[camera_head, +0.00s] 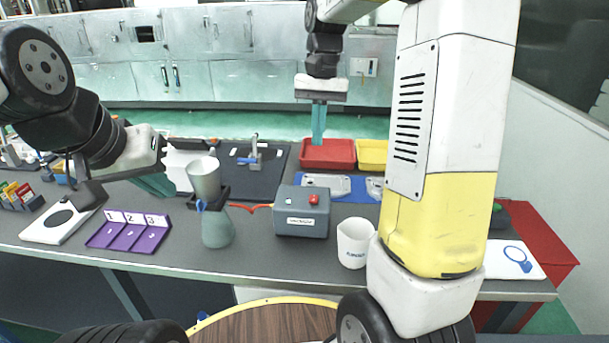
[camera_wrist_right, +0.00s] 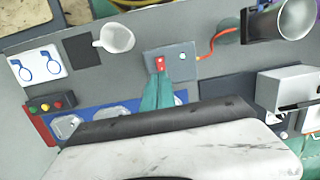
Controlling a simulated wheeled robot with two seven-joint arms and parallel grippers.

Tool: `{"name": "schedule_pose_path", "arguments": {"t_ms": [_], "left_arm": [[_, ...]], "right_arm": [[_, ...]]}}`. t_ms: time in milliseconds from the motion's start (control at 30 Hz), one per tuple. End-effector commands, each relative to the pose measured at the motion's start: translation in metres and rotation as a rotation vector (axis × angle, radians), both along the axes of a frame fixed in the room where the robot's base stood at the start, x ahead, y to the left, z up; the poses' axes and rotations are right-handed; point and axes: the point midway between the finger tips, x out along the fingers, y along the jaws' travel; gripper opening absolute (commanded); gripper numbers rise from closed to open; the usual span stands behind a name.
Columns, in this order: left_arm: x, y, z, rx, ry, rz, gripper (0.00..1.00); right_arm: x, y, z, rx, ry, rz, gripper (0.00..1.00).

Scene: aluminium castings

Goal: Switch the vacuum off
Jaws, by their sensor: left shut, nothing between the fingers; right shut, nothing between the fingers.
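A grey box (camera_head: 302,222) with a label on its front stands on the table, with a red switch (camera_head: 313,199) and a small white square on top. I take it to be the vacuum unit; a red hose (camera_head: 250,208) runs from its left side. It also shows in the right wrist view (camera_wrist_right: 190,70), with the red switch (camera_wrist_right: 160,63) just beyond my fingertips. My right gripper (camera_head: 319,141) is shut and empty, pointing down, apart from the box and behind it in the head view. My left gripper (camera_head: 165,190) is shut and empty at the left.
A grey-green pot (camera_head: 217,228) and a tilted metal cup (camera_head: 204,178) stand left of the box. A white jug (camera_head: 354,243) stands right of it. Red (camera_head: 327,164) and yellow (camera_head: 372,166) trays lie behind. A purple numbered tray (camera_head: 130,235) lies at the left.

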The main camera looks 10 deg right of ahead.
Motion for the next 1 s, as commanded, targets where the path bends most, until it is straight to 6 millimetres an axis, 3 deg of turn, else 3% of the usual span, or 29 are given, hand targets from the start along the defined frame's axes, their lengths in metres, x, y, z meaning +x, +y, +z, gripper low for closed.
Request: {"name": "schedule_pose_path", "arguments": {"t_ms": [133, 367, 800, 1000], "left_arm": [[0.0, 0.0, 0.0, 0.0, 0.0, 0.0, 0.0], [0.0, 0.0, 0.0, 0.0, 0.0, 0.0, 0.0], [0.0, 0.0, 0.0, 0.0, 0.0, 0.0, 0.0], [0.0, 0.0, 0.0, 0.0, 0.0, 0.0, 0.0]], "right_arm": [[0.016, 0.001, -0.013, -0.024, 0.062, -0.023, 0.0], [0.016, 0.002, -0.03, -0.029, 0.08, -0.029, 0.0], [-0.003, 0.007, -0.117, -0.028, 0.08, -0.028, 0.0], [-0.008, 0.008, -0.144, -0.029, 0.077, -0.028, 0.0]]}}
